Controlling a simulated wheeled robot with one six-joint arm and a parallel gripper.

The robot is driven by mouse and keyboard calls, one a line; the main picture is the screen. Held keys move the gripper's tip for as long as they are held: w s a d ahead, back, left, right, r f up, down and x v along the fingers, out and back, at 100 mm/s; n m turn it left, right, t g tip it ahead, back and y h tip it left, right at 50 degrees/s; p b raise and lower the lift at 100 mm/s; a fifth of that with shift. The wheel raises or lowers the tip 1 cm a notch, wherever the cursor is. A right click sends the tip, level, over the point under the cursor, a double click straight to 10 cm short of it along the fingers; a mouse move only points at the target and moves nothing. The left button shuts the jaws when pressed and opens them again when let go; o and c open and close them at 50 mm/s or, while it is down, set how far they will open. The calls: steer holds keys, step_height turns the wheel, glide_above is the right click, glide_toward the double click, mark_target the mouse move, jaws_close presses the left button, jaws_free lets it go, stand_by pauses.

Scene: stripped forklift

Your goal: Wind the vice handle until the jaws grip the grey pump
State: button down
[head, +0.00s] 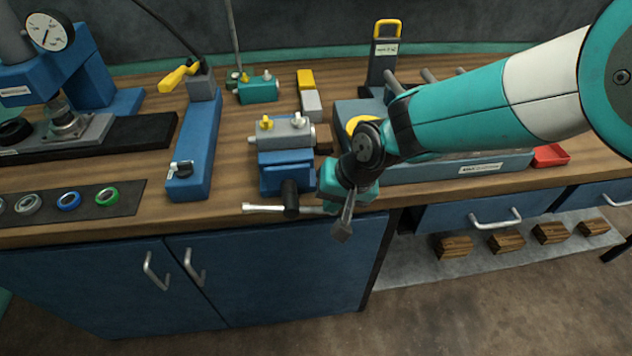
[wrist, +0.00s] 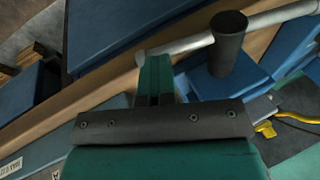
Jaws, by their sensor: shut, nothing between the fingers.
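The blue vice (head: 287,178) stands at the bench's front edge in the head view. The grey pump (head: 290,134), with a yellow cap, sits at its top; I cannot tell whether the jaws touch it. The vice handle (head: 262,208) is a pale bar lying roughly level through a dark hub (head: 290,199). My gripper (head: 343,232) is shut and empty at the bar's right end, which it partly hides. In the wrist view the shut fingers (wrist: 155,62) reach the handle bar (wrist: 185,43) near one end; contact is unclear. The dark hub (wrist: 228,45) stands right of them.
A teal pump (head: 258,88) and a blue stand (head: 195,150) are behind and left of the vice. A mat with coloured rings (head: 68,200) lies at left. A blue tray (head: 480,168) is behind my arm. Cabinet handles (head: 157,271) protrude below; the floor in front is clear.

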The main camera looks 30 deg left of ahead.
steer(key=r+p, duration=0.1)
steer(key=w+r+p, duration=0.1)
steer(key=r, duration=0.1)
steer(key=r+p, duration=0.1)
steer(key=shift+w+d+r, duration=0.15)
steer(key=shift+d+r, duration=0.05)
steer(key=shift+d, duration=0.05)
steer(key=w+d+b+v, duration=0.1)
steer(key=b+v, duration=0.2)
steer(key=v, duration=0.6)
steer(key=s+a+r+n+t+h+b, duration=0.1)
steer(key=s+a+r+t+h+b, duration=0.15)
steer(key=s+a+r+h, duration=0.3)
steer(key=shift+t+y, duration=0.45)
steer(key=shift+y, duration=0.3)
steer(key=shift+s+f+p+x, duration=0.1)
steer(key=shift+s+p+x, duration=0.35)
steer(key=shift+x, duration=1.9)
steer(key=shift+s+f+p+x, duration=0.15)
steer(key=shift+p+x, duration=0.55)
steer(key=shift+x, duration=1.6)
steer(key=shift+s+r+p+x, duration=0.1)
steer(key=shift+s+p+x, duration=0.3)
steer(key=shift+x, duration=1.95)
steer(key=shift+w+d, duration=0.1)
steer(key=shift+w, duration=0.05)
steer(key=shift+w+d, duration=0.1)
